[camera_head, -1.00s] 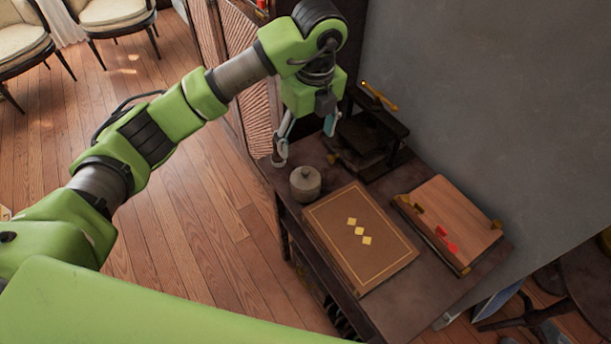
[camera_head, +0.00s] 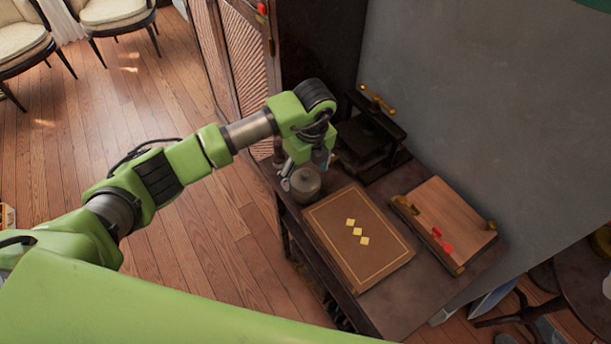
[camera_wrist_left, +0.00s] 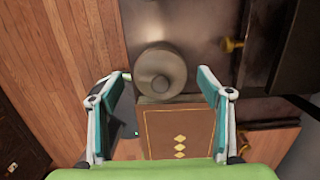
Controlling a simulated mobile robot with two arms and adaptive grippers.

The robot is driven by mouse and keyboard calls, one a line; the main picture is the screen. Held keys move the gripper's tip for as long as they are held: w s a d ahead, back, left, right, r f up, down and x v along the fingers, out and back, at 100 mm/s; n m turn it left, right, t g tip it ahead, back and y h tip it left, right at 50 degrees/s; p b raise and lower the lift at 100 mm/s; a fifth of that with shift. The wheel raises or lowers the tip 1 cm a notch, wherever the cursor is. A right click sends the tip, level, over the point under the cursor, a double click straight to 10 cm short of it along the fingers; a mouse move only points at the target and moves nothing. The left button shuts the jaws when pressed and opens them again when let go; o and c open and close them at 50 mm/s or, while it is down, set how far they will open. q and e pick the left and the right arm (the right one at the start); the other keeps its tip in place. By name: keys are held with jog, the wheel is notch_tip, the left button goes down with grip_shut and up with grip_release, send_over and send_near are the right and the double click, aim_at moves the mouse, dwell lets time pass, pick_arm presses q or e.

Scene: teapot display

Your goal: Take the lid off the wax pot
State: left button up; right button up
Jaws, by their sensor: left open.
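The wax pot (camera_head: 303,186) is a small round grey pot near the left end of the dark table. Its lid with a round knob (camera_wrist_left: 161,83) shows from above in the left wrist view, seated on the pot. My left gripper (camera_head: 304,172) is at the pot in the head view, partly in front of it. In the left wrist view the left gripper (camera_wrist_left: 163,88) is open, its teal-padded fingers apart on either side of the pot's near part. Nothing is between the pads that I can tell is touched. My right gripper is not in view.
A brown book with gold diamonds (camera_head: 330,225) lies just in front of the pot. A dark press with a brass handle (camera_head: 378,100) stands behind it. A wooden board with brass corners and red pieces (camera_head: 465,215) lies to the right. The table's left edge is close.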

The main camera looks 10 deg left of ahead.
pick_arm(q)
jog(key=c, duration=1)
jog(key=shift+s, duration=0.15)
jog(key=c, duration=0.4)
jog(key=shift+c, duration=0.3)
jog(key=shift+s, duration=0.1)
